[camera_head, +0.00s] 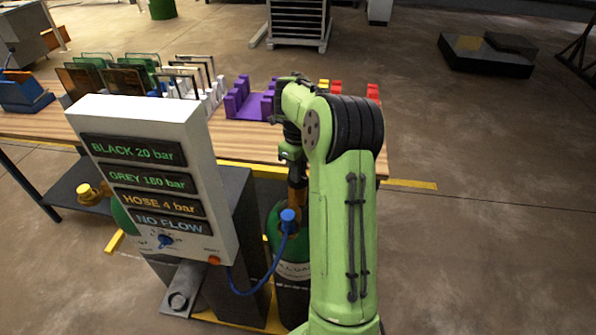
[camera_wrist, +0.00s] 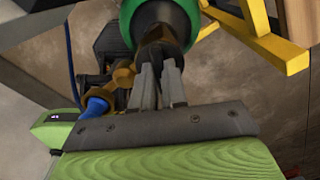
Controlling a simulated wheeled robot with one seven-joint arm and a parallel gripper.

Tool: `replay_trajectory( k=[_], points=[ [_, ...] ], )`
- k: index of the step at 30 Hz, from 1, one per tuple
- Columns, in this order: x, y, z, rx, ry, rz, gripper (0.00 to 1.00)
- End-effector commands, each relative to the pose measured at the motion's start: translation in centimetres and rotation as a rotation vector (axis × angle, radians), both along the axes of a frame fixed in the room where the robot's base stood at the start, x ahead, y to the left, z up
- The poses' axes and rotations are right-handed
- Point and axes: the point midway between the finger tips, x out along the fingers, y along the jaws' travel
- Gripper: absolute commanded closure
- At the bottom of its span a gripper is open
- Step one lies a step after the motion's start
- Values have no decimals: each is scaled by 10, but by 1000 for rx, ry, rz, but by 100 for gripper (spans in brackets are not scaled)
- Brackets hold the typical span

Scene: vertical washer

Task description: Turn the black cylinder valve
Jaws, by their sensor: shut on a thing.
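The black cylinder (camera_head: 292,292), with a green shoulder, stands beside the washer bench, partly hidden behind my green arm. In the wrist view its green shoulder (camera_wrist: 206,28) shows at the top. Its dark valve (camera_wrist: 155,52) lies directly ahead of my gripper. My gripper (camera_wrist: 160,72) has its two grey fingers close together on the valve. The exact contact is partly hidden by the fingers. A brass fitting (camera_wrist: 122,76) and a blue hose connector (camera_wrist: 96,106) are just left of the fingers. The head view also shows the blue connector (camera_head: 288,216).
A white display panel (camera_head: 150,175) stands left of the cylinder, reading BLACK 20 bar, HOSE 4 bar and NO FLOW. A blue hose (camera_head: 262,285) loops between them. The wooden table (camera_head: 235,145) behind holds purple holders (camera_head: 248,102) and racks. A yellow frame (camera_wrist: 262,35) is close right.

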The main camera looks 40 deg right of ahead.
Motion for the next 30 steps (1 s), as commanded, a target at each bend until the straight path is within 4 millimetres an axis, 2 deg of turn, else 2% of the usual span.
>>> replay_trajectory(
  k=[30],
  points=[
    [0,0,1,0,1,957,100]
  ],
)
